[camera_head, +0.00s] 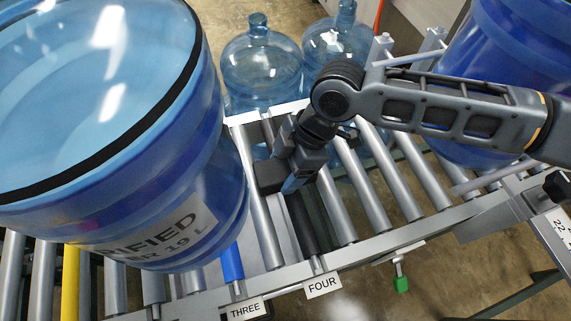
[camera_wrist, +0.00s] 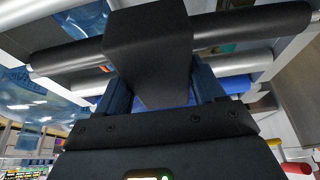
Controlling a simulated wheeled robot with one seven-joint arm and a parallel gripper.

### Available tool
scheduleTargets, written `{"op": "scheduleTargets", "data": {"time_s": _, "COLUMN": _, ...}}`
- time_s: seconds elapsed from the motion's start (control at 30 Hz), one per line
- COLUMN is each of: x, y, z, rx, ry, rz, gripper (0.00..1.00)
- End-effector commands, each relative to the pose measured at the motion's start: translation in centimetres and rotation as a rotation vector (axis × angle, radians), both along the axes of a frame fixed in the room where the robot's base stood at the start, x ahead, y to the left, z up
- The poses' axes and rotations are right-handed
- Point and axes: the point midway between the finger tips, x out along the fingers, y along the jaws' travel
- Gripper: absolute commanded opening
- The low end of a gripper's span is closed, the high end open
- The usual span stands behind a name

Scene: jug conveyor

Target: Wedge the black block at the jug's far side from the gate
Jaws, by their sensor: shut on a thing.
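My gripper (camera_head: 287,166) is shut on the black block (camera_head: 269,177), low over the rollers near the label FOUR. The block also shows in the wrist view (camera_wrist: 147,45), between my two fingers (camera_wrist: 162,88), with its far end pointing away from my palm. The big blue jug (camera_head: 190,215) with a white label stands on the rollers left of the block in the head view. The block is close to the jug's right side; I cannot tell whether they touch. I cannot make out the gate for certain.
The black roller (camera_head: 303,222) ends at the FOUR label (camera_head: 322,284); the blue roller (camera_head: 231,262) ends at THREE (camera_head: 246,310). Another blue jug (camera_head: 462,60) stands at the upper right, behind my arm. Two clear blue jugs (camera_head: 260,62) stand beyond the conveyor. Grey rollers (camera_head: 367,195) right of my gripper are bare.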

Motion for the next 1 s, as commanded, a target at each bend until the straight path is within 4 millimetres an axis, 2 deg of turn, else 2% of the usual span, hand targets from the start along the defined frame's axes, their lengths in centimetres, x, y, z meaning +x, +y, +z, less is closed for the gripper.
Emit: {"op": "scheduleTargets", "data": {"time_s": 1.0, "x": -0.3, "y": 1.2, "z": 0.0, "rx": 0.0, "ry": 0.0, "rz": 0.001, "gripper": 0.26}}
